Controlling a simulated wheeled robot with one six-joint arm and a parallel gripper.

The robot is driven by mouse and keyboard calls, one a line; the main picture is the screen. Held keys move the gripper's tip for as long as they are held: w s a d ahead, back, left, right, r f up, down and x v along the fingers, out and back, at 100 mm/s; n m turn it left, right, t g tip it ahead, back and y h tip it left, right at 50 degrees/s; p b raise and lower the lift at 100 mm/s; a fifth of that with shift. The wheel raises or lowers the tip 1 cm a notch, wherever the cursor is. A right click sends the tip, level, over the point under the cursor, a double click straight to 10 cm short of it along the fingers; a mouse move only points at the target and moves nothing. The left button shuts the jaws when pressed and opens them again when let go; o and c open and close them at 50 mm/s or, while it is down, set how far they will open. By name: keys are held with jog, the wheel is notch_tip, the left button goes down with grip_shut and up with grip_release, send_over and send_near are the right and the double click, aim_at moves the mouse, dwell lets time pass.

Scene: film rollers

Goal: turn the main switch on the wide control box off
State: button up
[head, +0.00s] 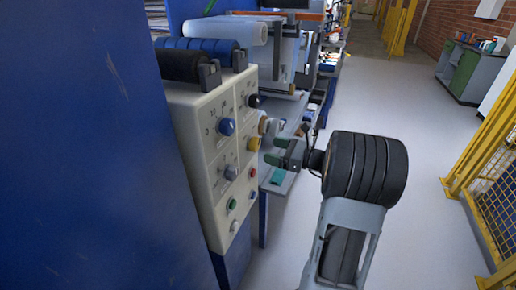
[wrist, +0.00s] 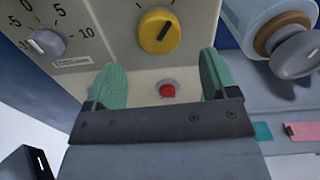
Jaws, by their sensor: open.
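The wide control box (head: 205,195) is cream and carries several knobs and buttons on its face. I cannot read which one is labelled the main switch. My gripper (head: 275,151) is open and empty, its green fingers just off the box face. In the wrist view the yellow knob appears between and beyond the fingertips (wrist: 163,66).
A red button (wrist: 167,89) lies below the yellow knob. A grey scaled knob (wrist: 46,42) is to its left. Rollers (head: 200,45) stand above the box, and a blue panel (head: 85,150) fills the left. The grey floor on the right is clear up to a yellow fence (head: 490,185).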

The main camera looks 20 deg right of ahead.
aim_at(259, 146)
jog(key=shift+x, duration=3)
jog(key=c, duration=0.9)
jog(key=shift+b, duration=0.3)
jog(key=shift+c, duration=0.2)
